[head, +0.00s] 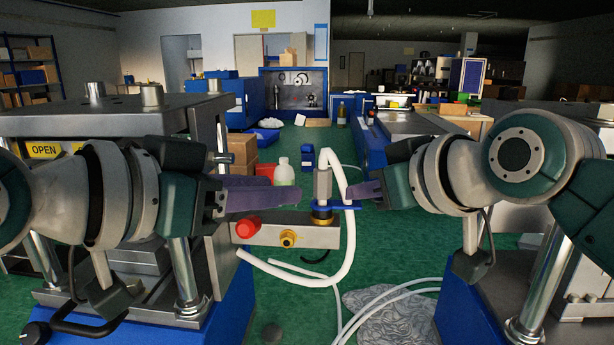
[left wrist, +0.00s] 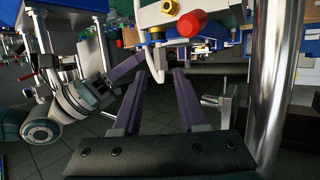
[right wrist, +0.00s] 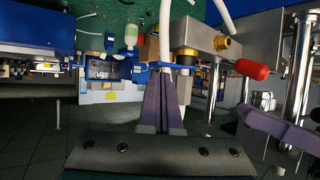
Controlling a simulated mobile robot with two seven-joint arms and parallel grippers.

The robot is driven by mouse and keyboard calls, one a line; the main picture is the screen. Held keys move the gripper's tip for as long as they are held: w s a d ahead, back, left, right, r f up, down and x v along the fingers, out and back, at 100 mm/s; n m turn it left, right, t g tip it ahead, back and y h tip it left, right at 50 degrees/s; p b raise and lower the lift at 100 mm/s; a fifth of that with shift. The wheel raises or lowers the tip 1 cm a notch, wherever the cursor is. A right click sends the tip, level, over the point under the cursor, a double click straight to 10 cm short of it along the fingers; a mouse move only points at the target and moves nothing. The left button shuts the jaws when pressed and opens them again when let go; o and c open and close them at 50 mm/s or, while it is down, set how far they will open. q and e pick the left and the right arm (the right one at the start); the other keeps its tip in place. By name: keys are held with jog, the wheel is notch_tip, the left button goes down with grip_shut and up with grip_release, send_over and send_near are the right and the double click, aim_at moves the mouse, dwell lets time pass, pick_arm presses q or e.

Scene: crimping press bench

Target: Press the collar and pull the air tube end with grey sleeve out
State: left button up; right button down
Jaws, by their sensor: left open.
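The grey sleeve (head: 323,184) of the air tube end stands upright above the blue collar (head: 334,207) on a fitting of the metal block (head: 310,235). The white air tube (head: 350,245) bends over from the sleeve and hangs in a loop to its right. My left gripper (head: 296,191) is open and empty, pointing at the sleeve from the left, apart from it. My right gripper (head: 352,192) is at the tube just right of the sleeve, above the collar's edge. Its fingers (right wrist: 166,80) are close together; whether they pinch the tube is hidden.
The block also carries a red knob (head: 248,227) and a brass port (head: 288,238). The press (head: 100,122) with its steel columns stands at left; another machine (head: 560,280) stands at right. Loose tubing (head: 385,300) lies low in front.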

aim_at(317, 175)
pick_arm(q)
jog(key=x, duration=0.2)
jog(key=r+x, duration=0.1)
jog(key=x, duration=0.4)
jog(key=shift+w+d+r, duration=0.25)
jog(key=shift+w, duration=0.1)
jog(key=shift+w+d+f, duration=0.2)
jog(key=shift+w+d, duration=0.15)
jog(key=shift+w, duration=0.15)
grip_shut()
